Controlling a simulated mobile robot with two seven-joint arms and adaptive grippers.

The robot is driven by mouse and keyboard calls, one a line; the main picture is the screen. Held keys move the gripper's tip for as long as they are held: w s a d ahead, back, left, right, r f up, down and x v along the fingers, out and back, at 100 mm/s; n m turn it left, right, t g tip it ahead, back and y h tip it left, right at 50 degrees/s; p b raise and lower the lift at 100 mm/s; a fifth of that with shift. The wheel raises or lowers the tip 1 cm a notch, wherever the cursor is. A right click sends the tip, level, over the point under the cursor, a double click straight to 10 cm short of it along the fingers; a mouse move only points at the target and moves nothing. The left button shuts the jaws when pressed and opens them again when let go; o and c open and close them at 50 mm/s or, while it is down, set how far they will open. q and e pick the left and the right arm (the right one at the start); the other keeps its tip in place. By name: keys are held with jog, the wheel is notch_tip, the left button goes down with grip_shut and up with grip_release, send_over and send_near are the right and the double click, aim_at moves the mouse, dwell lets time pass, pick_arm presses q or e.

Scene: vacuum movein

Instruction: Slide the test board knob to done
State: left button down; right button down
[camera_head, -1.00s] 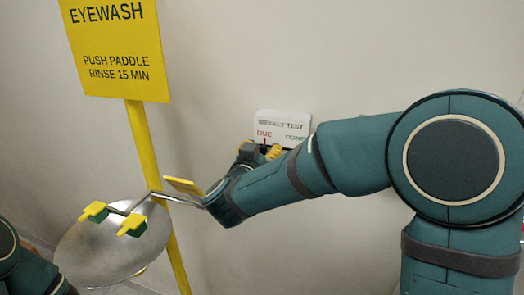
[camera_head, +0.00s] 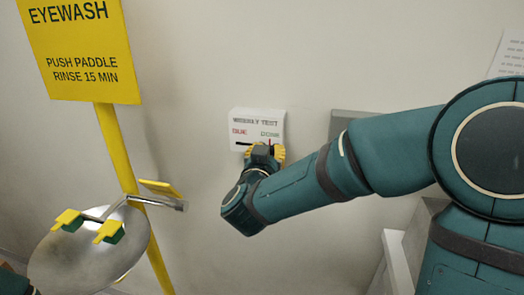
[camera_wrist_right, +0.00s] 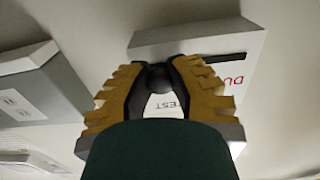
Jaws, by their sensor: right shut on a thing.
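The white test board (camera_head: 257,119) is on the wall in the head view, with DUE in red at left and DONE in green at right. A thin red pointer (camera_head: 269,143) stands below DONE. My right gripper (camera_head: 265,154) is at the board's lower edge, its yellow fingers shut on the knob. In the wrist view the dark knob (camera_wrist_right: 155,76) sits between the ridged yellow fingertips, partly covered by them. The board (camera_wrist_right: 245,45) shows behind them with its lettering turned. My left gripper is out of view.
An eyewash station with a yellow sign (camera_head: 82,50), yellow post (camera_head: 118,150) and steel bowl (camera_head: 65,262) stands at left. A grey box (camera_head: 345,122) is on the wall right of the board, behind my right arm.

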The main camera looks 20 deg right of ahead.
jog(key=c, duration=0.8)
grip_release()
jog(key=shift+s+d, duration=0.15)
jog(key=shift+d, duration=0.1)
jog(key=shift+a, duration=0.15)
jog(key=shift+s+a, duration=0.1)
jog(key=shift+s, duration=0.05)
jog(key=v, duration=1.1)
jog(key=shift+s+a, duration=0.1)
jog(key=shift+s, duration=0.1)
